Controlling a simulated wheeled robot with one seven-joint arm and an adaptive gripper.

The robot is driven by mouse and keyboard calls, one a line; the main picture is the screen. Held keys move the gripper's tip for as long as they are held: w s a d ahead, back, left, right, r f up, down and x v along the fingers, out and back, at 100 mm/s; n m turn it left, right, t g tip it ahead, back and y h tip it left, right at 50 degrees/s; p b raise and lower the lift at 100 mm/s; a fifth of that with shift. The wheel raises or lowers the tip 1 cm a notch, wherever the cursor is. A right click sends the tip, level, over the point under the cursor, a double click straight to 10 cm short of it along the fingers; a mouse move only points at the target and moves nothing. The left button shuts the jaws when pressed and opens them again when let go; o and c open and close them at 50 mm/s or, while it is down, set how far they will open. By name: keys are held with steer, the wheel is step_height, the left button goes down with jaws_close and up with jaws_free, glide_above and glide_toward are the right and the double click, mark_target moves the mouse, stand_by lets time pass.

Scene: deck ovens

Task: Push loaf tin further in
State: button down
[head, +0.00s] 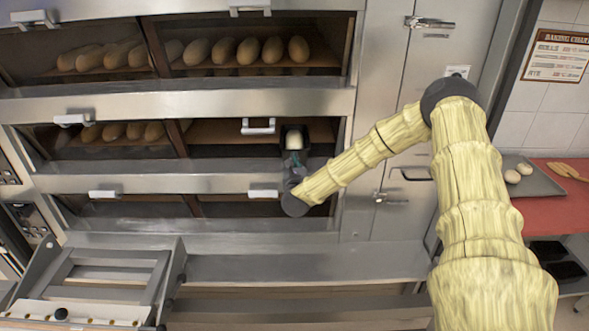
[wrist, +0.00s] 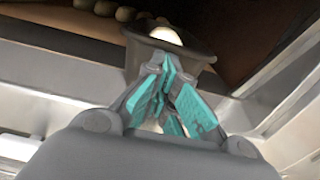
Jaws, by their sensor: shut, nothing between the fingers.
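The loaf tin (head: 293,131) is dark, with a pale loaf in it, and sits just inside the right opening of the middle oven deck. In the wrist view the tin (wrist: 192,46) is right in front of my fingers, with the pale dough showing over its rim. My gripper (head: 294,160) is at the mouth of that opening, on the near side of the tin. Its teal fingertips (wrist: 169,72) are together with nothing between them. They overlap the tin's near wall in the picture; I cannot tell whether they touch it.
A white door handle (head: 258,127) is left of the tin. Loaves (head: 236,50) fill the top deck, and several more (head: 122,131) lie in the middle deck's left side. The deck floor (head: 222,133) beside the tin looks bare. A steel rack (head: 100,275) stands at lower left.

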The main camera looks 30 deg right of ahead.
steer(key=shift+f+b+x, duration=0.1)
steer(key=shift+b+x, duration=1.8)
steer(key=shift+b, duration=0.15)
steer(key=shift+f+b+x, duration=0.15)
steer(key=shift+b+x, duration=1.7)
steer(key=shift+b, duration=0.15)
steer(key=shift+w+d+r+b, duration=0.1)
steer(key=shift+w+d+b, duration=0.3)
steer(key=shift+w+b, duration=0.2)
steer(key=shift+w+d+r, duration=0.15)
steer(key=shift+w+d, duration=0.05)
steer(key=shift+s+a+b, duration=0.1)
steer(key=shift+b, duration=0.2)
